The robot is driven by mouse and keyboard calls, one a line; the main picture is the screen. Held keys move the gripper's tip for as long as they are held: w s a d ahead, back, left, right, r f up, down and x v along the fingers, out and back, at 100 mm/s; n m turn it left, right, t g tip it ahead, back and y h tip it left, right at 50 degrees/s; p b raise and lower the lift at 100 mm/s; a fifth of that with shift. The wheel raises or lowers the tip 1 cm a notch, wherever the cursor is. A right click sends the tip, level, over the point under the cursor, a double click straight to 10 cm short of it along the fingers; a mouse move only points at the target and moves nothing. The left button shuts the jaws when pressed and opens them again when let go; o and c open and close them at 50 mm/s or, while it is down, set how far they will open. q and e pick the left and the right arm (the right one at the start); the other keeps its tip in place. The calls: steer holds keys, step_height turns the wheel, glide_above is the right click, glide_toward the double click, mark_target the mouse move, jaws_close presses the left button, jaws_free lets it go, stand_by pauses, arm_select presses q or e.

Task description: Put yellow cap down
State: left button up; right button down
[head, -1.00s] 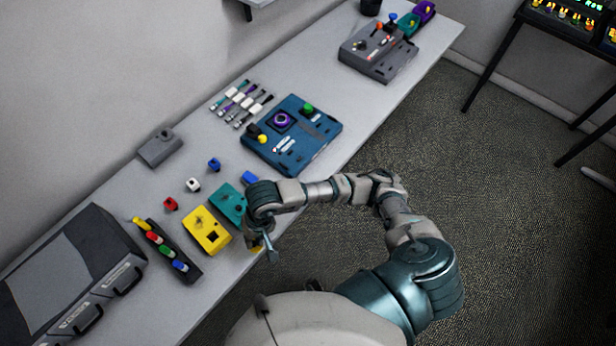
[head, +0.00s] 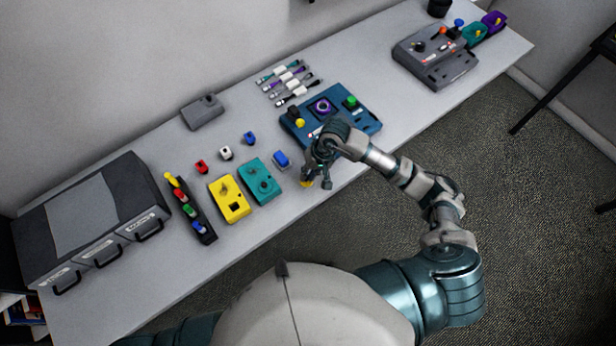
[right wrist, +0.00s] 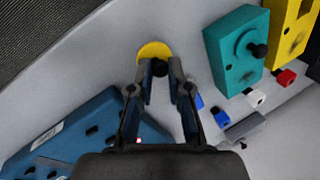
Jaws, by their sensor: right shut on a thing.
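The yellow cap (right wrist: 153,50) is a flat yellow disc with a black knob, seen at the fingertips in the right wrist view. In the head view only a bit of the yellow cap (head: 306,184) shows under my right gripper (head: 319,180). My right gripper (right wrist: 160,72) is shut on the cap by its black knob. It is over the front part of the table, just in front of the blue box (head: 362,118). I cannot tell whether the cap touches the table. My left gripper is out of view.
Several cables lie behind the blue box. The white table (head: 275,228) is bare along its front edge.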

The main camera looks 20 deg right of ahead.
mark_target(307, 180)
steer(key=x, duration=0.1)
steer(key=p+x, duration=0.1)
steer(key=shift+d+f, duration=0.2)
steer(key=shift+f, duration=0.3)
steer(key=shift+a+f, duration=0.2)
steer(key=shift+f, duration=0.1)
steer(key=shift+a, duration=0.3)
steer(key=shift+f+b, duration=0.15)
steer(key=shift+b, duration=0.2)
steer(key=c, duration=1.2)
jaws_free()
steer(key=shift+d, duration=0.15)
steer(key=shift+o, duration=0.4)
steer(key=shift+d, duration=0.4)
steer(key=shift+r+p, duration=0.25)
steer(key=shift+p, duration=0.15)
arm_select(q)
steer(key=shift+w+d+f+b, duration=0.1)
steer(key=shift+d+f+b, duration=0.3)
steer(key=shift+b, duration=0.7)
arm_select(e)
steer(key=v, duration=1.1)
steer(key=shift+r, duration=0.4)
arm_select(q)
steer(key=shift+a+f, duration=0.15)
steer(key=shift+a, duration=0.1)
arm_select(e)
steer(key=shift+a, duration=0.3)
